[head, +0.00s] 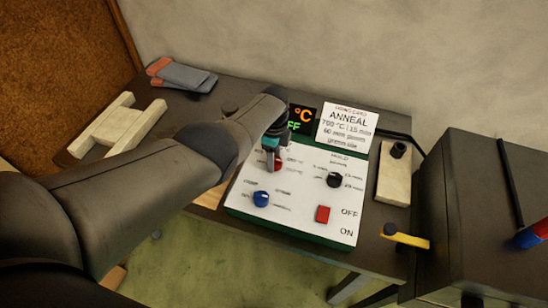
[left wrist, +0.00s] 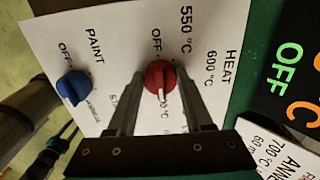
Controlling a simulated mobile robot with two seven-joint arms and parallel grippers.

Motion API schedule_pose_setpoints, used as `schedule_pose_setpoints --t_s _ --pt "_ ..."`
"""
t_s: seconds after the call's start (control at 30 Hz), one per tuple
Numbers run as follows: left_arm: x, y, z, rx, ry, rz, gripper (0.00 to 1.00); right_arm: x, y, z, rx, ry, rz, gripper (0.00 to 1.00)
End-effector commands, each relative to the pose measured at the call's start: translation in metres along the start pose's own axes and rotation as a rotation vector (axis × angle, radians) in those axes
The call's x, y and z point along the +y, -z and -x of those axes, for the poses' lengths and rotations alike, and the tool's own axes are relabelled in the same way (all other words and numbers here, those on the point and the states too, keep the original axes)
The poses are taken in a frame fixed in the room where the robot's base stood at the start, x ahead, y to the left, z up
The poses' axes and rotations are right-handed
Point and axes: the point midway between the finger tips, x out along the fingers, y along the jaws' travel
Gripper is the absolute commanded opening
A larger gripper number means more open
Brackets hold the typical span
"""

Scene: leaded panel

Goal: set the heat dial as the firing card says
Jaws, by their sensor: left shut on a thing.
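The red heat dial (left wrist: 158,76) is on the white control panel (head: 240,198), under HEAT lettering with OFF, 550 °C and 600 °C marks. My left gripper (head: 272,150) is shut on this dial, one finger on each side. The dial's white mark points down in the left wrist view, toward a label ending in "0 °C" that a finger partly covers. The display (left wrist: 288,55) shows a green OFF. My right gripper is not in view.
A blue paint dial (head: 261,199), a black dial (head: 334,180) and a red switch (head: 323,214) share the panel. A pale block (head: 393,175) and a dark box (head: 487,205) are at right.

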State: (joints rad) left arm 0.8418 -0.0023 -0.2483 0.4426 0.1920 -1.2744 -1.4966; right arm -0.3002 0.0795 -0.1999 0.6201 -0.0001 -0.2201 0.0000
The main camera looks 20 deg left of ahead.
Motion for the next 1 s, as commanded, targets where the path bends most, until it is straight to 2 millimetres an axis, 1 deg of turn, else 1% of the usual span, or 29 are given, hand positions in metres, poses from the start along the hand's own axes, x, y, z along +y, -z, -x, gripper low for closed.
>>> schedule_pose_setpoints --t_s 0.43,0.47,0.7,0.73,1.0 --pt "0.0008 -0.0013 -0.0007 -0.003 -0.003 -0.014 0.0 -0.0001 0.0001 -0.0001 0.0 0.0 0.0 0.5" --pt "0.0008 -0.0014 -0.0007 -0.003 -0.002 -0.014 0.52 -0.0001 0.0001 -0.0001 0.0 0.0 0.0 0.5" --pt "0.0004 -0.0009 -0.0004 -0.002 -0.001 -0.012 0.79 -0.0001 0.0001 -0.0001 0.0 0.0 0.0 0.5" --pt "0.0003 -0.0008 -0.0003 -0.002 -0.001 -0.012 0.81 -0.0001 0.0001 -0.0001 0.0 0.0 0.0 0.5" --pt "-0.0001 -0.0003 0.0013 -0.001 0.0 -0.011 0.81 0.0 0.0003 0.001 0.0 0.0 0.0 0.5"
